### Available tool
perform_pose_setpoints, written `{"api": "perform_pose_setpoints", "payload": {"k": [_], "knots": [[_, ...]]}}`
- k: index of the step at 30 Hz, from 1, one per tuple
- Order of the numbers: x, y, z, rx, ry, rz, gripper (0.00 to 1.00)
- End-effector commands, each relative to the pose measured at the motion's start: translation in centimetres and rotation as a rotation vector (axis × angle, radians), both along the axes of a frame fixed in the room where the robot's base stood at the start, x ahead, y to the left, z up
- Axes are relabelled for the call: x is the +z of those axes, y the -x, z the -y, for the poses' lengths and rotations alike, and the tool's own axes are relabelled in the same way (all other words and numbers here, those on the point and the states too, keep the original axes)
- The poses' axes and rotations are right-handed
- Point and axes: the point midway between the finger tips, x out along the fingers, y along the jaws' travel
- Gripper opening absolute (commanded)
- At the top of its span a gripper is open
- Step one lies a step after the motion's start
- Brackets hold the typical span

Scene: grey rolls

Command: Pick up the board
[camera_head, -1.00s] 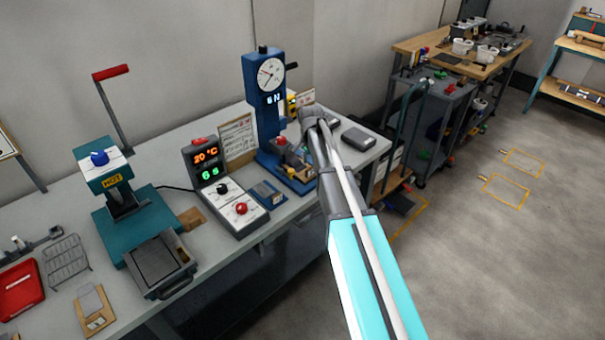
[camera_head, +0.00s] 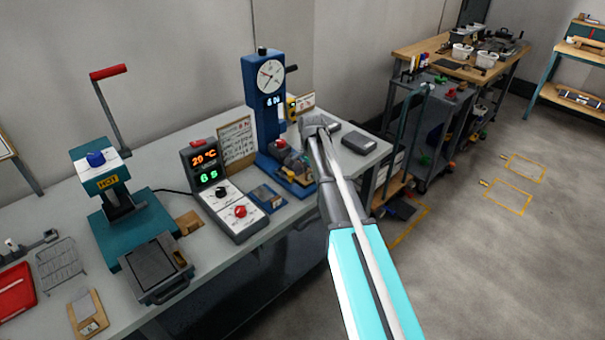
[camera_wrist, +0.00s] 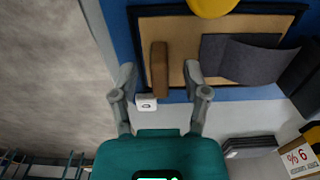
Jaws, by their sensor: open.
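A narrow brown board (camera_wrist: 159,70) lies on a tan pad with a dark frame (camera_wrist: 215,92) in the wrist view. My gripper (camera_wrist: 160,76) is open, with one finger on each side of the board's near end. I cannot tell whether the fingers touch it or how high they are above the pad. A dark grey sheet (camera_wrist: 255,62), partly curled, lies right of the board on the pad. In the head view my arm reaches to the blue test stand (camera_head: 264,110); my fingers and the board cannot be made out there.
A yellow round part (camera_wrist: 212,6) sits above the pad, beyond the gripper. A small white tag (camera_wrist: 147,103) lies by the left finger. A dark stacked block (camera_wrist: 250,146) is at right. A control box (camera_head: 230,195) and teal press (camera_head: 130,215) stand left on the bench.

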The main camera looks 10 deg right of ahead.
Motion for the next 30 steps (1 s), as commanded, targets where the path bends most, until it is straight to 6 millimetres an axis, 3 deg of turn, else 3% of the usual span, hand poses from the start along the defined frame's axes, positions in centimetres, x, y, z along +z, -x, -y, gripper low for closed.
{"api": "perform_pose_setpoints", "payload": {"k": [1, 11, 30], "knots": [[0.00, 0.00, 0.00, 0.000, 0.000, 0.000, 0.60], [0.00, 0.00, 0.00, 0.000, 0.000, 0.000, 0.00], [0.56, -0.01, -0.01, 0.000, 0.000, 0.000, 0.00]]}}
